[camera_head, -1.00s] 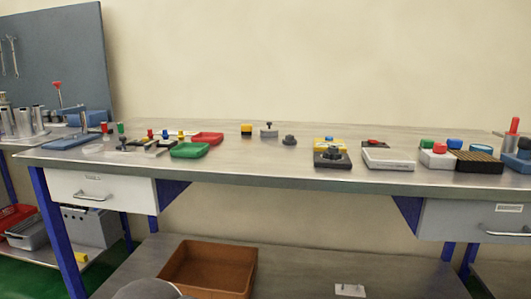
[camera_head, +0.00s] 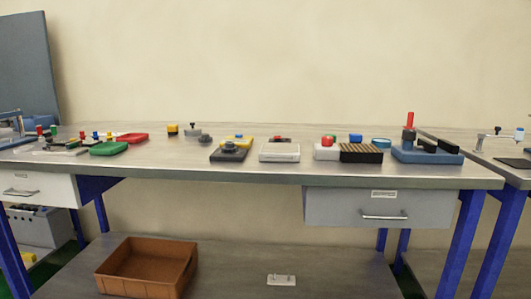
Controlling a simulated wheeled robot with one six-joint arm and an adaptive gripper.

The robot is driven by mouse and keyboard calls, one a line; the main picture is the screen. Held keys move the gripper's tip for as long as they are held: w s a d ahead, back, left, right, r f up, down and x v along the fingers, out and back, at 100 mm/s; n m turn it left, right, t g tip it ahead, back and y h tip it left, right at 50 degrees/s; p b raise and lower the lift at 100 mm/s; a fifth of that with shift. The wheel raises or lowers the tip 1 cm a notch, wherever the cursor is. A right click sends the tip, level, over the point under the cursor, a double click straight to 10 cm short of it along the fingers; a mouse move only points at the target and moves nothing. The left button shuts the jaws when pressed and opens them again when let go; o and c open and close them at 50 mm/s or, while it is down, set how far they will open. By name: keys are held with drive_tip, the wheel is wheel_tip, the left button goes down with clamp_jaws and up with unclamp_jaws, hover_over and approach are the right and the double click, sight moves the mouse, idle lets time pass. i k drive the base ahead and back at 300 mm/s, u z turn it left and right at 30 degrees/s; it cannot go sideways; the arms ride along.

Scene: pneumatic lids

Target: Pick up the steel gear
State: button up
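A small dark grey toothed piece (camera_head: 206,138) lies loose on the metal workbench (camera_head: 270,171), left of the middle in the head view; it looks like the steel gear. A similar dark round piece (camera_head: 230,147) sits on a black block (camera_head: 229,155) to its right and nearer the front edge. At this size I cannot tell for sure which is steel. My gripper is not in view.
A grey block with a knob (camera_head: 192,130) and a yellow-black block (camera_head: 173,130) stand left of the loose gear. Green (camera_head: 109,148) and red (camera_head: 133,138) trays are further left. A white box (camera_head: 279,152) and brown ribbed block (camera_head: 361,153) stand right. An orange crate (camera_head: 147,268) sits below.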

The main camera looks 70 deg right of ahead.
sight(230, 147)
drive_tip(key=k, duration=0.35)
drive_tip(key=z, duration=0.8)
